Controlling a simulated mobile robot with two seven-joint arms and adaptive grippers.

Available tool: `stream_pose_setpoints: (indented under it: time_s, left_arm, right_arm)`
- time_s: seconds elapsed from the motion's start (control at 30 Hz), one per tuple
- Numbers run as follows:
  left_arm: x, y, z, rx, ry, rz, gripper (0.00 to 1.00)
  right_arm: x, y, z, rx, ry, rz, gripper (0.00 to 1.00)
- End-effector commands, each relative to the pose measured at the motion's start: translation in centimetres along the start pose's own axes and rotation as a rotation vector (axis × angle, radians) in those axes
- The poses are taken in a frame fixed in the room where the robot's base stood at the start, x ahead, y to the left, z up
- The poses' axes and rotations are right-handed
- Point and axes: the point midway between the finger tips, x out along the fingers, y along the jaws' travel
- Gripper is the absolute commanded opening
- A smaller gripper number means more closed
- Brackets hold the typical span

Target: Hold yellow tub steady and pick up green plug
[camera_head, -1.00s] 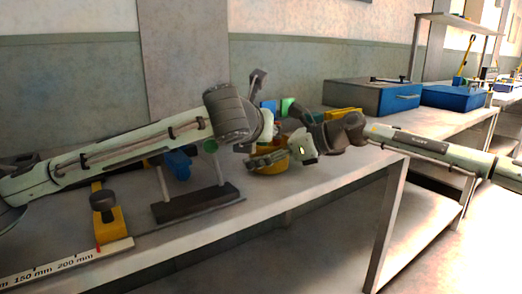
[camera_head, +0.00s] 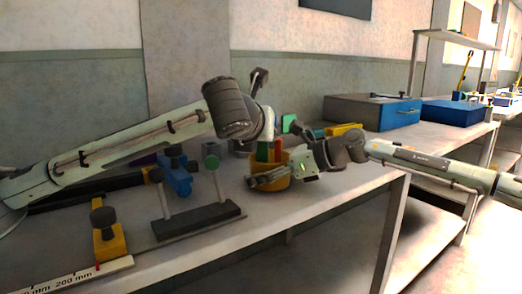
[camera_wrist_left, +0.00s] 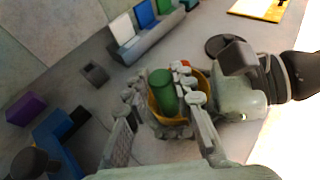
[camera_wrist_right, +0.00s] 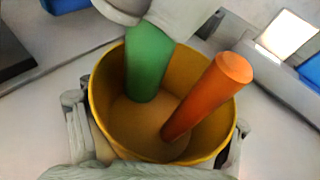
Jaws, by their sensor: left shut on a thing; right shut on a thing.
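The yellow tub (camera_head: 272,184) stands on the bench; its open top shows in the right wrist view (camera_wrist_right: 101,96). My left gripper (camera_wrist_left: 163,98) is above the tub and shut on the green plug. An orange plug (camera_wrist_right: 207,95) leans in the tub beside it.
A dark stand with two posts (camera_head: 196,220) and a yellow block with a black knob (camera_head: 108,240) are left of the tub. A grey rack with coloured cards (camera_wrist_left: 148,40) stands behind. The bench front edge is close to the tub.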

Motion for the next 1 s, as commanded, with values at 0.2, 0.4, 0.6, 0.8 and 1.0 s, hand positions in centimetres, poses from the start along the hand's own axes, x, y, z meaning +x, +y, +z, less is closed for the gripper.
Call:
stream_pose_setpoints:
  time_s: [0.2,0.4,0.6,0.8,1.0]
  left_arm:
    - [-1.8,-0.1,4.2,0.001,-0.003,-0.001,0.0]
    - [-2.5,-0.1,6.1,0.001,-0.001,-0.001,0.0]
    - [-2.6,-0.1,6.3,0.001,0.0,-0.001,0.0]
    - [-2.6,-0.1,6.3,0.001,0.0,-0.001,0.0]
    - [-2.6,-0.1,6.3,0.001,0.0,-0.001,0.0]
  right_arm:
    - [0.0,0.0,0.0,0.0,0.001,0.0,0.46]
    - [0.0,0.0,-0.1,0.0,0.001,0.0,0.46]
    - [0.0,0.0,0.0,0.0,0.001,0.0,0.46]
    - [0.0,0.0,0.0,0.0,0.0,0.0,0.89]
    - [0.0,0.0,0.0,0.0,0.0,0.0,1.0]
